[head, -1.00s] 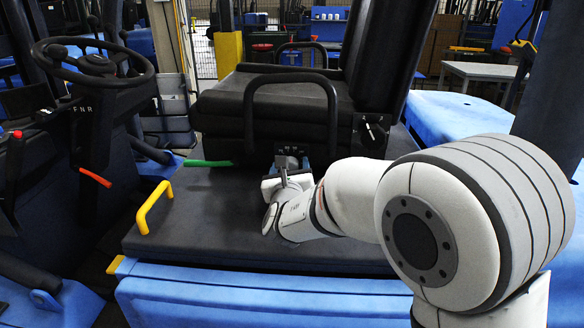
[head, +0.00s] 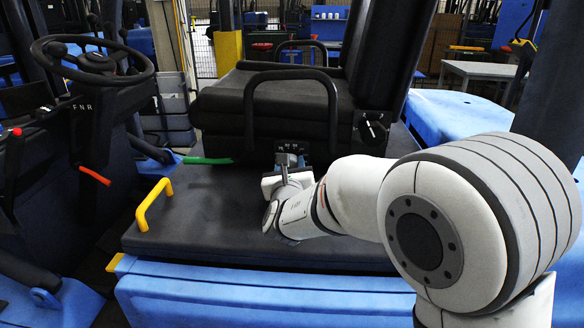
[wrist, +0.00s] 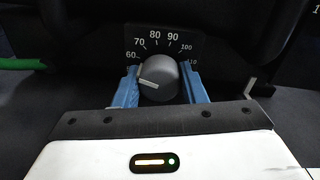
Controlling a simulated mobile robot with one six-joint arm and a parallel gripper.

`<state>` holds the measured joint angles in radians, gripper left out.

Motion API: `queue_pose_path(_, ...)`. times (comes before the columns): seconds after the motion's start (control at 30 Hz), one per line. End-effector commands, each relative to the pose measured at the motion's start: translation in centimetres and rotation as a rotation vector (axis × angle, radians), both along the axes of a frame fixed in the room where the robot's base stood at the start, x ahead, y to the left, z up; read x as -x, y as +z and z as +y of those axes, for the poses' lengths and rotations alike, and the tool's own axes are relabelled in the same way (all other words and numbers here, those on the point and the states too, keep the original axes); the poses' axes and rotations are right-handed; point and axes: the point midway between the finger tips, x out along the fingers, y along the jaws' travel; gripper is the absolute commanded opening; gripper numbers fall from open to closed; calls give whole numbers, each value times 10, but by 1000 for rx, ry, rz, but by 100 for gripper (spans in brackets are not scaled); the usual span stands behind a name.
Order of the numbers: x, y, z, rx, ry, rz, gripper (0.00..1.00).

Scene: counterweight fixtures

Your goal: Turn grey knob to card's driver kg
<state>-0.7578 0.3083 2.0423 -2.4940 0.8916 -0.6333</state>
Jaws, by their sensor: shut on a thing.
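The grey knob (wrist: 160,78) sits on a dark dial plate (wrist: 198,50) printed with 60, 70, 80, 90, 100 and 110 in an arc. A white pointer line on the knob points left, at about the 60 end of the scale. My gripper (wrist: 161,85) has its blue fingers closed on the knob's left and right sides. In the head view my gripper (head: 287,172) is at the front of the seat base, and the knob is mostly hidden there. No card with a driver's weight can be made out in either view.
The black seat (head: 275,100) with a looped armrest (head: 290,80) stands just above the dial. A yellow handle (head: 153,205), a green lever (head: 207,161) and a steering wheel (head: 95,62) are to the left.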

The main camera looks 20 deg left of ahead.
Motion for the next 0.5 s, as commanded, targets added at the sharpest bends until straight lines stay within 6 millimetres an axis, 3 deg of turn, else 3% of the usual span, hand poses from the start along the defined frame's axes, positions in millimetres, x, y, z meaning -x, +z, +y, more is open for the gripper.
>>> queue_pose_path(0.5, -1, -9, 0, -343, 1, 73, 15)
